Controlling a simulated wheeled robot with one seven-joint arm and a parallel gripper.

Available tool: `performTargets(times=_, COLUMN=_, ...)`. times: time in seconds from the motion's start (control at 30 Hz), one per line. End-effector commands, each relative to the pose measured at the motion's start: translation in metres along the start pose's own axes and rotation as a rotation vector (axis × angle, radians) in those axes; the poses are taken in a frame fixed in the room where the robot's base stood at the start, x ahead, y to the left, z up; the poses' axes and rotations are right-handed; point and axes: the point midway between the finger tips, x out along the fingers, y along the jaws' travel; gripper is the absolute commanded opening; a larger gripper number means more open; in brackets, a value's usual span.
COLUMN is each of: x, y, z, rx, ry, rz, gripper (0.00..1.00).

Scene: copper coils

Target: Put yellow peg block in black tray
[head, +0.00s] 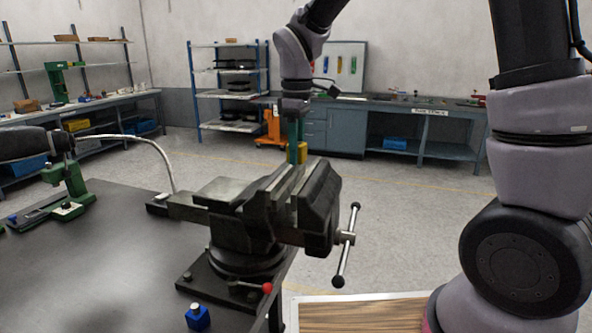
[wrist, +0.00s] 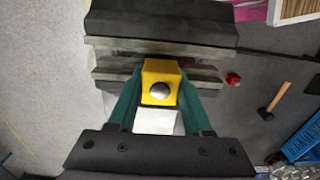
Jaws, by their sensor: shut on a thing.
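The yellow peg block (wrist: 161,72) is between the green fingers of my gripper (wrist: 160,98) in the wrist view, with a round grey peg head on its face. In the head view my gripper (head: 297,143) points down and holds the yellow block (head: 302,153) just behind the vise jaws. The block's lower part is hidden by the vise in the head view. In the wrist view the vise lies beyond the block; I cannot tell whether they touch. I cannot clearly make out the black tray in either view.
A dark bench vise (head: 250,215) with a handle bar (head: 347,245) stands at the bench edge. A blue block with a knob (head: 198,318) is on the dark bench (head: 100,270). A hammer (wrist: 277,99) and a red item (wrist: 233,78) show in the wrist view.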

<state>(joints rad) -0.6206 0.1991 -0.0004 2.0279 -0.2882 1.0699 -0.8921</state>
Motion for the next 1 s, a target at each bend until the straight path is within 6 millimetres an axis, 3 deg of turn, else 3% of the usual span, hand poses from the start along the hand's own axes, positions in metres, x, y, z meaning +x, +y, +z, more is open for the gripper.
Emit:
performTargets(times=0.37, x=-0.002, y=0.000, z=0.000, rx=0.000, ry=0.001, rz=0.000, gripper=0.01)
performTargets(times=1.0, x=-0.031, y=0.000, z=0.000, rx=0.000, ry=0.001, rz=0.000, gripper=0.01)
